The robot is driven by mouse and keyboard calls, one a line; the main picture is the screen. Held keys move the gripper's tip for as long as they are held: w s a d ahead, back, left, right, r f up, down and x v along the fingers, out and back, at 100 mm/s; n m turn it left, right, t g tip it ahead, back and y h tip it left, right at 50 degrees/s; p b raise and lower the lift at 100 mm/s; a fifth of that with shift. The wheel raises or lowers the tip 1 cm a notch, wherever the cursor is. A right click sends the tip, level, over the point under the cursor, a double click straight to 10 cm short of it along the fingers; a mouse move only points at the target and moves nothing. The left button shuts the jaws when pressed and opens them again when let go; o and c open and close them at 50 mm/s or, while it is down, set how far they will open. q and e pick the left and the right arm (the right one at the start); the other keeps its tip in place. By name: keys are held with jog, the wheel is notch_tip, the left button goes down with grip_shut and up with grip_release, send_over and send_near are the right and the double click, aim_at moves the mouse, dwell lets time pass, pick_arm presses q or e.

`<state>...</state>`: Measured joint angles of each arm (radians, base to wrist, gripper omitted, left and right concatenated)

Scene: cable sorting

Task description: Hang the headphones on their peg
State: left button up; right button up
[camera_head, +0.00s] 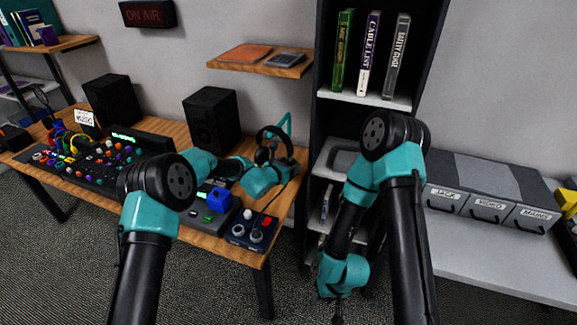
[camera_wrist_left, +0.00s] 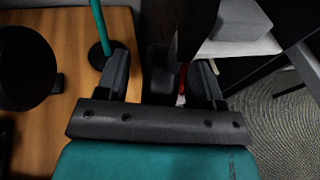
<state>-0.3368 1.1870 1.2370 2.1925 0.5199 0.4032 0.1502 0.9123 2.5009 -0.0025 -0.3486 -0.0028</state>
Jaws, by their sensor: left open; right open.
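The black headphones (camera_head: 263,137) are at the right end of the wooden desk, beside a teal peg stand (camera_head: 289,124). My left gripper (camera_head: 287,163) is open right by them, its arm partly covering the headphones. In the left wrist view, the open fingers (camera_wrist_left: 163,75) have dark parts between and beyond them; I cannot tell whether these belong to the headphones. A thin teal post (camera_wrist_left: 101,28) with a dark round base stands just left of the fingers. My right gripper (camera_head: 336,308) hangs low in front of the shelf unit, open and away from the headphones.
A black speaker (camera_head: 211,118) stands left of the headphones. A mixer (camera_head: 95,165) and a small box with knobs (camera_head: 250,230) are on the desk. The dark shelf unit (camera_head: 318,60) rises to the right. Labelled drawers (camera_head: 487,208) sit on a bench farther right.

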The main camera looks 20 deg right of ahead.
pick_arm(q)
jog(key=v, duration=1.7)
jog(key=shift+s+a, duration=0.15)
jog(key=s+a+f+m+g, duration=0.1)
jog(key=s+f, duration=0.2)
jog(key=s+a+f+m+g+y, duration=0.1)
jog(key=s+a+f+m+g, duration=0.1)
jog(key=f, duration=0.1)
jog(key=s+a+f+m+g, duration=0.1)
jog(key=s+a+f, duration=0.1)
jog(key=s+f, duration=0.1)
jog(key=shift+s+f+g+y, duration=0.25)
jog(key=shift+s+g+y, duration=0.05)
jog(key=shift+g, duration=0.1)
jog(key=s+a+f+m+g+y, duration=0.1)
jog(key=s+a+f+m+y, duration=0.1)
jog(key=s+a+f+m, duration=0.3)
jog(key=s+a+f+m+g+y, duration=0.1)
jog(key=s+a+f+m, duration=0.5)
jog(key=a, duration=0.6)
jog(key=s+a+f+m+g+y, duration=0.2)
jog(key=s+a+f+m, duration=0.3)
jog(key=s+a+m, duration=0.4)
jog(key=shift+s+a+f+y, duration=0.25)
jog(key=shift+s+y, duration=0.2)
jog(key=shift+y, duration=0.45)
